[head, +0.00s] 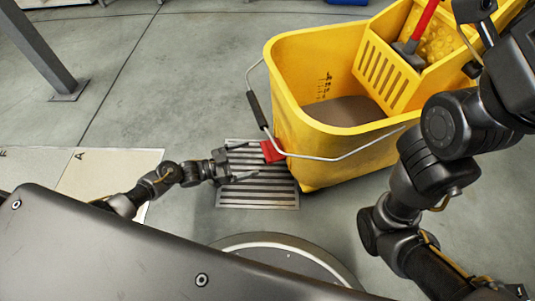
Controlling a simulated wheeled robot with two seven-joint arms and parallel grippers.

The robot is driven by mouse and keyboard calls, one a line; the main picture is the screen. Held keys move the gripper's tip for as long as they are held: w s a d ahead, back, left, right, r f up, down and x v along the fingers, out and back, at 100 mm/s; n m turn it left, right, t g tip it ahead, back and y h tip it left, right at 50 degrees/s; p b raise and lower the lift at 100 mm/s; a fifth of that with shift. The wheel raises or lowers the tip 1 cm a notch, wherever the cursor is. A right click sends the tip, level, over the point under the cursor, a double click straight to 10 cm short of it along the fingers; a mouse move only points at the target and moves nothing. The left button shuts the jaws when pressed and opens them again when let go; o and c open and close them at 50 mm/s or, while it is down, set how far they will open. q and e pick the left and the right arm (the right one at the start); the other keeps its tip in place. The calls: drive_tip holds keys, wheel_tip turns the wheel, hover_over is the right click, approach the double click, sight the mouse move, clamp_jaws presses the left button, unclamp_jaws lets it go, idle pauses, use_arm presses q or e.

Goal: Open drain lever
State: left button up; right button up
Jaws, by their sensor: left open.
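The drain lever looks to be the small red piece (271,151) low at the left front corner of the yellow mop bucket (290,110). My left gripper (248,162) reaches in from the left over the slatted metal drain grate (258,195). Its two fingers are apart and point right toward the red lever. The lever lies just beyond the fingertips, and I see nothing between them. I cannot tell whether a fingertip touches the lever. My right arm fills the right side, but I cannot make out its gripper.
The bucket's wire handle (336,158) hangs across its front, with a dark grip (258,108) at the left near my left gripper. Open concrete floor (175,90) lies to the left.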

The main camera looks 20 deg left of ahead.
sight(267, 153)
use_arm(q)
drive_tip(key=shift+b+x, duration=1.45)
drive_tip(key=shift+x, duration=2.5)
